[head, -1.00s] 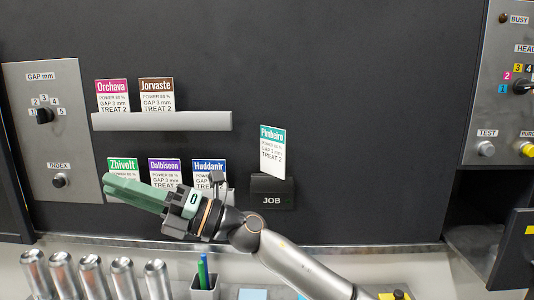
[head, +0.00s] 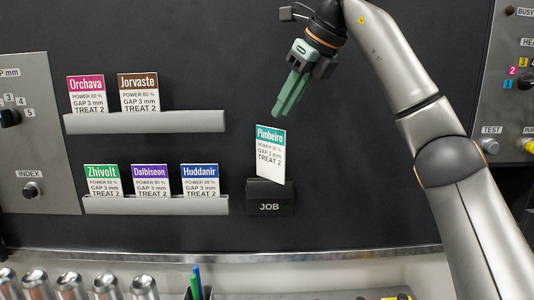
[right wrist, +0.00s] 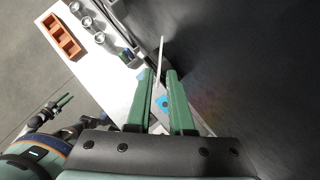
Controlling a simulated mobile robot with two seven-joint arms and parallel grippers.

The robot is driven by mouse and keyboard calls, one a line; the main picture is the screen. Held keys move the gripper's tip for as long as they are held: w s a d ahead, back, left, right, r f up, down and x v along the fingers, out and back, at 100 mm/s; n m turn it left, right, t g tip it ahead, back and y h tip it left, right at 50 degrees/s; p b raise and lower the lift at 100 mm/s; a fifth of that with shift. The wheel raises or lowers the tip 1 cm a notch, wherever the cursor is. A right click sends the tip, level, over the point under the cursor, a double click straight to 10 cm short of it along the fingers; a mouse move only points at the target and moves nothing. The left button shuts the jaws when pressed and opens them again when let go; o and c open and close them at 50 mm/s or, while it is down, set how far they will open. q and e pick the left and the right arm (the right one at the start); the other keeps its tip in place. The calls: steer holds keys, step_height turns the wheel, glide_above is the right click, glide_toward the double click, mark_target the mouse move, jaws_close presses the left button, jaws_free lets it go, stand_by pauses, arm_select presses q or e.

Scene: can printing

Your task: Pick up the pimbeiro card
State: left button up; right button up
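The Pimbeiro card (head: 270,158), white with a teal header, stands slightly tilted in the black JOB holder (head: 269,208) in the head view. My right gripper (head: 283,110) points down, its green fingertips just above the card's top edge. In the right wrist view a thin pale edge, apparently the card (right wrist: 160,60), runs down into the gap between the two fingers (right wrist: 161,75). The fingers are apart and do not visibly grip it. My left gripper (right wrist: 64,103) seems to show small at the lower left of the right wrist view; its opening is unclear.
Other cards, Orchava (head: 87,92), Jorvaste (head: 139,92), Zhivolt (head: 102,180), Dalbiseon (head: 150,180) and Huddanir (head: 200,180), stand on two grey ledges to the left. Metal cans (head: 106,287) and a pen cup (head: 197,291) are below. The dark panel around the card is clear.

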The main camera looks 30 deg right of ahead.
glide_toward(257, 165)
steer(key=w, duration=0.1)
steer(key=shift+s+x, duration=0.15)
steer(key=shift+x, duration=1.2)
steer(key=shift+s+x, duration=0.15)
steer(key=shift+x, duration=1.2)
steer(key=shift+f, duration=0.2)
steer(key=shift+c, duration=0.2)
jaws_close()
